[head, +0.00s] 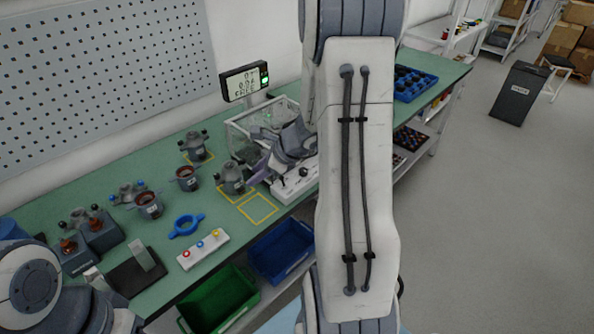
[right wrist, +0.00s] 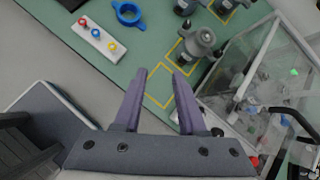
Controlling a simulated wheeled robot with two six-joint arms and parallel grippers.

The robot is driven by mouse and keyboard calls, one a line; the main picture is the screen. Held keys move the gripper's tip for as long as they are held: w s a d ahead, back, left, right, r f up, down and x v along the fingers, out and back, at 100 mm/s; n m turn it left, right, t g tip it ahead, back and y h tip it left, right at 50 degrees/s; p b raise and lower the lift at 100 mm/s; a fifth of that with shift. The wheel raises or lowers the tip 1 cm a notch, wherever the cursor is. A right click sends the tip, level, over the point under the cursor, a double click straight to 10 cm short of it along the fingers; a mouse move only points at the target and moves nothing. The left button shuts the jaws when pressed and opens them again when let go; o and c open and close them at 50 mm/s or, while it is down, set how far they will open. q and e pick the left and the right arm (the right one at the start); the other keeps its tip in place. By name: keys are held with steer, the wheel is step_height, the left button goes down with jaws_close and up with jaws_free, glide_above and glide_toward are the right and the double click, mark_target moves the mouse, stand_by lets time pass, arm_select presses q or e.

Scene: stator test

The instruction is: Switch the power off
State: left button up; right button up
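The tester has a clear-walled box (head: 240,128) on a white base (head: 290,190) with a dark knob (head: 303,171). The box also shows at the right of the right wrist view (right wrist: 235,85). A display (head: 244,80) above it is lit, with digits and a green light. I cannot tell which part is the power switch. My right gripper (head: 255,167) is open and empty in front of the box, its purple fingers (right wrist: 160,75) apart over the bench. My right arm hides part of the tester. My left gripper is out of view.
A grey stator part (head: 231,177) stands close to the right gripper, next to yellow squares (head: 260,208). A white three-button box (head: 203,249) and a blue ring (head: 186,226) lie on the green bench. Green (head: 220,298) and blue (head: 282,250) bins sit below the front edge.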

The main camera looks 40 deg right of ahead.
mark_target(283, 177)
steer(key=s+d+f+m+t+h, duration=0.1)
steer(key=s+d+f+m+h, duration=0.2)
steer(key=d+m, duration=0.7)
steer(key=w+f+b, duration=0.1)
steer(key=f, duration=0.1)
steer(key=w+d+f+n+b, duration=0.2)
steer(key=w+f, duration=0.1)
steer(key=shift+w+d+f+b, duration=0.1)
steer(key=shift+d+f+b, duration=0.15)
steer(key=shift+f+b, duration=0.1)
steer(key=shift+w, duration=0.15)
steer(key=shift+r, duration=0.1)
steer(key=w+f+b, duration=0.1)
steer(key=f+b, duration=0.1)
steer(key=b, duration=0.1)
steer(key=shift+w+a+f+n, duration=0.1)
steer(key=shift+w+n, duration=0.2)
steer(key=shift+w, duration=0.05)
steer(key=shift+b+x, duration=0.8)
steer(key=shift+x, duration=0.1)
steer(key=shift+w, duration=0.1)
